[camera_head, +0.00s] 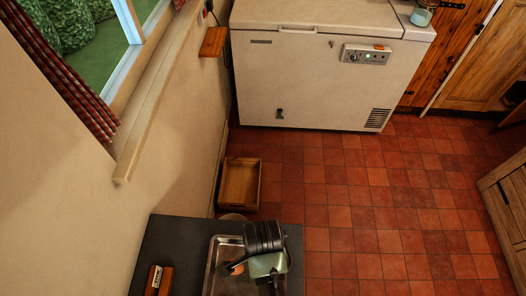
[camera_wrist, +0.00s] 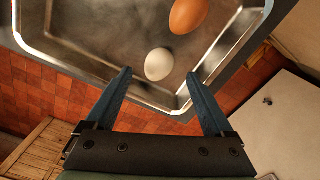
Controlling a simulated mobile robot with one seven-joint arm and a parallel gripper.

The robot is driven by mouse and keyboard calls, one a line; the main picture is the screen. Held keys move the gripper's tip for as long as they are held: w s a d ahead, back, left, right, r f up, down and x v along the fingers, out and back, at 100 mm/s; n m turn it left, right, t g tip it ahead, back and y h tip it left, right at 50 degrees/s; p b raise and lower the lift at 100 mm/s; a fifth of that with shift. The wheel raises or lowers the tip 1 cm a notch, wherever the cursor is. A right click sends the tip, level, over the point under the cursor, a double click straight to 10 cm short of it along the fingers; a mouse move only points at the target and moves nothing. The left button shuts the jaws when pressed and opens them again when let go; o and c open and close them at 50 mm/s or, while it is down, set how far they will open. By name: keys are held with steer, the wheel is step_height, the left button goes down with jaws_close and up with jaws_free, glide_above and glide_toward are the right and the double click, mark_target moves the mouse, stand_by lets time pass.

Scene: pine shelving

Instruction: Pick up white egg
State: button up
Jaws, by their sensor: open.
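The white egg (camera_wrist: 159,64) lies on the floor of a metal tray (camera_wrist: 85,48) in the wrist view, near one of the tray's walls. My gripper (camera_wrist: 159,77) is open, with its two blue-grey fingertips on either side of the egg in the picture and a gap to each. Nothing is held. I cannot tell how far the fingertips are above the tray. In the head view the tray (camera_head: 211,277) sits on a dark counter, partly covered by my arm, and the white egg is hidden there.
An orange-brown egg (camera_wrist: 187,15) lies in the same tray, close to the white one. A small wooden block with a label (camera_head: 159,281) is on the dark counter (camera_head: 180,240), left of the tray. A wooden box (camera_head: 240,184) and a white chest freezer (camera_head: 310,80) stand beyond on the tiled floor.

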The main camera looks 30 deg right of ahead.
steer(key=shift+f+p, duration=0.3)
steer(key=shift+f, duration=1.85)
steer(key=shift+s, duration=0.1)
steer(key=c, duration=0.9)
